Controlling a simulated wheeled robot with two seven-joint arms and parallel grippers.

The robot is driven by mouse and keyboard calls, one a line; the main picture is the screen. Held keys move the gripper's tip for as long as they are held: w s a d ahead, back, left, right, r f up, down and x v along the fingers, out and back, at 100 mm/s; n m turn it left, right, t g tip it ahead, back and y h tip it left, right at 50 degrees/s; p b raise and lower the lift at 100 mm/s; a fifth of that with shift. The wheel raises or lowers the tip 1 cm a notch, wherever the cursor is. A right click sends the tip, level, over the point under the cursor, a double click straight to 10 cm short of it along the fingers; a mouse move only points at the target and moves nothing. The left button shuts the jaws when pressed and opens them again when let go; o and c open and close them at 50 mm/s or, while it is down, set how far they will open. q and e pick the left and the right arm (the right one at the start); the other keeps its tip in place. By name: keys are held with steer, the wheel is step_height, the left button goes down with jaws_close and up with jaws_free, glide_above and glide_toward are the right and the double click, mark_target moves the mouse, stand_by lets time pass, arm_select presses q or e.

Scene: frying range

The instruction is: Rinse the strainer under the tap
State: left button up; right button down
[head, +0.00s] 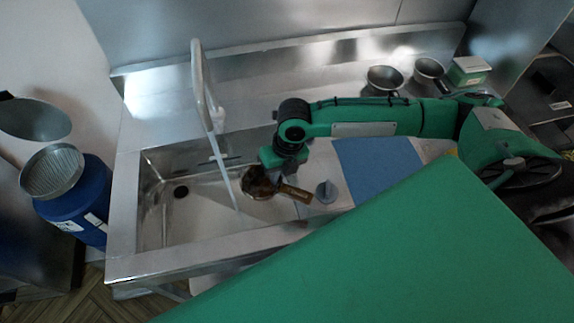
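The strainer (258,186) is a small round dark bowl with a brown handle pointing right. It is over the right part of the sink basin (190,215). The tap (199,85) arches over the sink, and a pale stream of water (222,165) falls from it into the basin, close to the strainer's left edge. I cannot tell whether the water touches the strainer. My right gripper (272,166) points down at the strainer and appears shut on it where bowl and handle meet; its fingertips are mostly hidden. My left gripper is not in view.
A blue cloth or mat (377,170) and a small grey round item (325,192) lie right of the sink. Two pans (384,79) and a green-white box (468,71) stand at the back right. A blue barrel (88,205) with a metal basket (52,171) stands left.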

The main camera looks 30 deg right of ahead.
mark_target(260, 170)
steer(key=shift+w+a+f+b, duration=0.3)
steer(key=shift+w+a+b, duration=0.2)
steer(key=shift+w, duration=0.25)
steer(key=w+a+b, duration=0.1)
steer(key=w+a, duration=0.1)
steer(key=shift+w+f+b, duration=0.3)
steer(key=shift+w+b, duration=0.05)
steer(key=shift+w, duration=0.05)
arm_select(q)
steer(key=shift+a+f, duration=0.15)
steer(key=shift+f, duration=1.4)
arm_select(e)
steer(key=shift+w+a+f, duration=0.15)
steer(key=shift+w+a, duration=0.45)
steer(key=shift+w, duration=0.35)
steer(key=shift+w+a+f, duration=0.15)
steer(key=shift+w+a, duration=0.4)
steer(key=shift+w, duration=0.35)
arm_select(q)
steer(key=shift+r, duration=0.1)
arm_select(e)
steer(key=shift+d, duration=0.15)
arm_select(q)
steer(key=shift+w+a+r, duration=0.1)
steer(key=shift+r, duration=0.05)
arm_select(e)
steer(key=shift+w+d, duration=0.3)
steer(key=shift+d, duration=0.05)
steer(key=shift+a, duration=0.1)
